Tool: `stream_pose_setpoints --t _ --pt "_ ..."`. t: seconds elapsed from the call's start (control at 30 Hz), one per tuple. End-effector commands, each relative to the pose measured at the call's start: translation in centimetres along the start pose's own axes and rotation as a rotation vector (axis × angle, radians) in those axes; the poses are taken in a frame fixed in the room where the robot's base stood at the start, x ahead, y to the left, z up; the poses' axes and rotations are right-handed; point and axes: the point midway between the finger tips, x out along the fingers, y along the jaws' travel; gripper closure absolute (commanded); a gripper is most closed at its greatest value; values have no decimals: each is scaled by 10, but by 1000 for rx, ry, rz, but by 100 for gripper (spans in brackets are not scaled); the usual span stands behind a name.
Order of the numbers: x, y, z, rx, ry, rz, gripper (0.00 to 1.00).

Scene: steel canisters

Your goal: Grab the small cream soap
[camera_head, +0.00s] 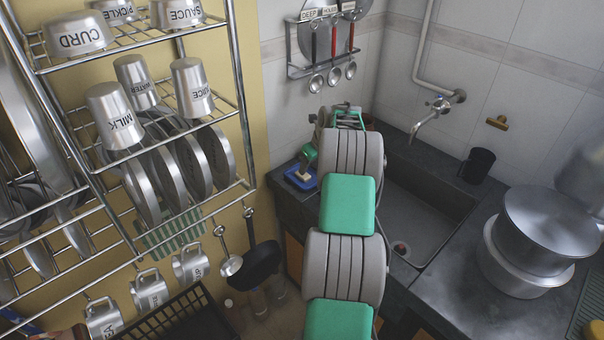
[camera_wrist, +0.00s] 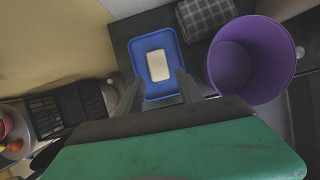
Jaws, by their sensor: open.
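The small cream soap (camera_wrist: 158,66) lies in a blue tray (camera_wrist: 140,45) on the dark counter, seen in the wrist view. In the head view the blue tray (camera_head: 300,178) sits at the counter's left corner, with the pale soap (camera_head: 304,174) small inside it. My gripper (camera_wrist: 157,83) is open, its two dark fingers pointing at the tray from below in the wrist view, one on each side of the soap's near end. Nothing is between the fingers that I can see as held. My arm hides part of the counter in the head view.
A purple tub (camera_wrist: 252,60) stands close to the right of the tray, with a dark checked cloth (camera_wrist: 205,15) behind it. The sink (camera_head: 425,215) and steel pots (camera_head: 535,240) lie right of my arm. A steel rack (camera_head: 140,150) with canisters and plates stands left.

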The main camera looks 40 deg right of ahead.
Motion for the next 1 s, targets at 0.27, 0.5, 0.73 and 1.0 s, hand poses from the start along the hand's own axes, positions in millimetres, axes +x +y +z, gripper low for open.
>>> stream_pose_setpoints --t 0.27,0.5,0.73,1.0 --pt "45 0 4 -5 2 3 56" --pt "49 -1 4 -3 0 0 56" --pt "48 -2 3 -2 0 0 74" --pt "48 -2 3 -2 0 0 96"
